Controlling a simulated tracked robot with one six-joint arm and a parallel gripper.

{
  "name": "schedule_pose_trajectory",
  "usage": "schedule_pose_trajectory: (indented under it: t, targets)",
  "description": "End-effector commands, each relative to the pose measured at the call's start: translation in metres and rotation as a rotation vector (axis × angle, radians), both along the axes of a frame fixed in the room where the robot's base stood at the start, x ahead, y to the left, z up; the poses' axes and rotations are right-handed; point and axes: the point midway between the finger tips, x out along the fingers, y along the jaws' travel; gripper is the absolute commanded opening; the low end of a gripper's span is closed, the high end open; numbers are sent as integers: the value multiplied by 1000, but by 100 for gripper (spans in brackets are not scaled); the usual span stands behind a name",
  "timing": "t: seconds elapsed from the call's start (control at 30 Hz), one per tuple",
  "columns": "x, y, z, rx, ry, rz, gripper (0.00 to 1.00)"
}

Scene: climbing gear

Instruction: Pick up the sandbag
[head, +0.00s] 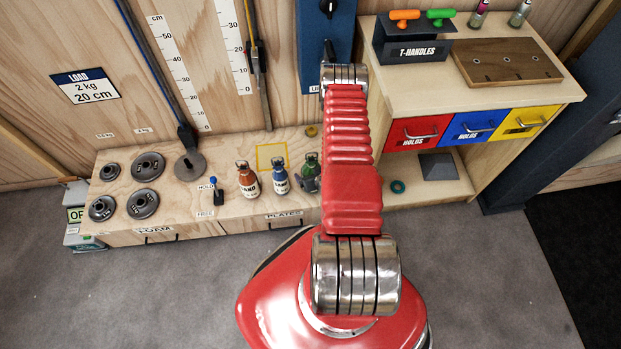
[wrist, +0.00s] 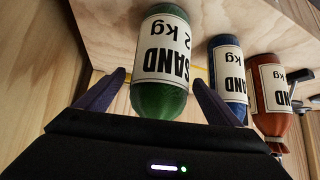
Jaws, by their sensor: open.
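Three sandbags shaped like bottles with white SAND labels stand in a row on the low wooden bench (head: 232,211): a red one (head: 249,181), a blue one (head: 280,177) and a green one (head: 309,174). My arm partly covers the green one and hides my gripper in the head view. In the wrist view, which is upside down, my gripper (wrist: 159,77) is open. Its dark fingers stand on either side of the green sandbag (wrist: 160,100), with gaps visible. The blue sandbag (wrist: 230,85) is close beside the right finger, and the red sandbag (wrist: 270,100) is farther right.
Several dark weight plates (head: 142,204) lie on the bench at left, near a hanging disc (head: 190,167) and a small blue-topped lever (head: 216,191). A cabinet (head: 478,97) with red, blue and yellow drawers stands at right. Grey floor (head: 480,285) in front is clear.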

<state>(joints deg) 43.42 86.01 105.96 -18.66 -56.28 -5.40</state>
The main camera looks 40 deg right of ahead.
Motion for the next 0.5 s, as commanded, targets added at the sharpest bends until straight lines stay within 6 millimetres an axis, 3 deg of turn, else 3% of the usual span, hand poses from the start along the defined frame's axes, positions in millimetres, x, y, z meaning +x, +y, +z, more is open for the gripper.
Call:
schedule_pose_trajectory:
  t: [0.5]
  targets:
    - [8,-3,-9,1,1,1,87]
